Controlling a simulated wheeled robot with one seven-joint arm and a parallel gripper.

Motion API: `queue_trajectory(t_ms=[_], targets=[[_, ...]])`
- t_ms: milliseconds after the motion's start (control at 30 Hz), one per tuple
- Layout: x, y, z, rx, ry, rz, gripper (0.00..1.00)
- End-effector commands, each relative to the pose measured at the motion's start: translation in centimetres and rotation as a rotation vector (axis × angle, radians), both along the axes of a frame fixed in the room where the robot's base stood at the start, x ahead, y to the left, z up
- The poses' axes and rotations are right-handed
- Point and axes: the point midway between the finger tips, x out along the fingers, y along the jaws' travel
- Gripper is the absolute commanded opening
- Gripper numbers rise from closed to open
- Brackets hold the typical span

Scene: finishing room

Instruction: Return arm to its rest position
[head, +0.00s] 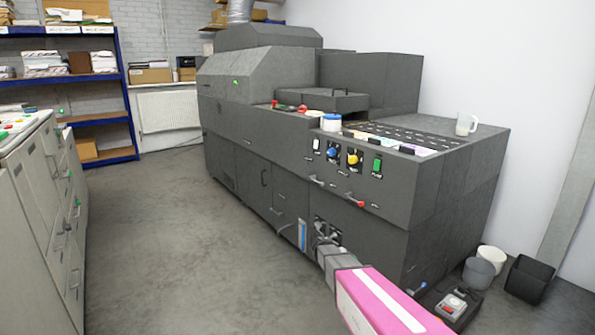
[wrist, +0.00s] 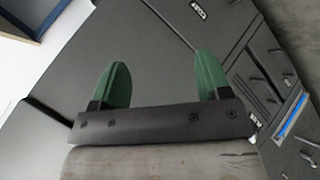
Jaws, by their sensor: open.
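My gripper (wrist: 158,82) shows in the wrist view with its two green fingers spread apart and nothing between them. Behind the fingers is the dark grey machine. In the head view my arm, pink and white, reaches from the bottom edge toward the lower front of the large dark grey machine (head: 240,150). The fingertips are too small to make out there, and I cannot tell how far they are from the panel.
The machine's front carries knobs, switches and handles. A mug (head: 466,124) and a white tub with a blue rim (head: 331,122) stand on top. Bins (head: 528,279) sit at right. Grey cabinets (head: 40,205) stand left; the floor (head: 160,235) between is clear.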

Motion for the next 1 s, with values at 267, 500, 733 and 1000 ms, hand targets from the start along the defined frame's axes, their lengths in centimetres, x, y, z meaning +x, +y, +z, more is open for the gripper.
queue_trajectory(t_ms=[267,500,733,1000], targets=[[-16.6,0.2,5.6,0.444,0.211,0.056,0.70],[-24.3,2.7,9.2,0.730,0.259,0.169,0.70],[-25.5,3.5,10.0,0.804,0.261,0.207,0.70],[-25.4,3.5,10.0,0.803,0.260,0.206,0.70]])
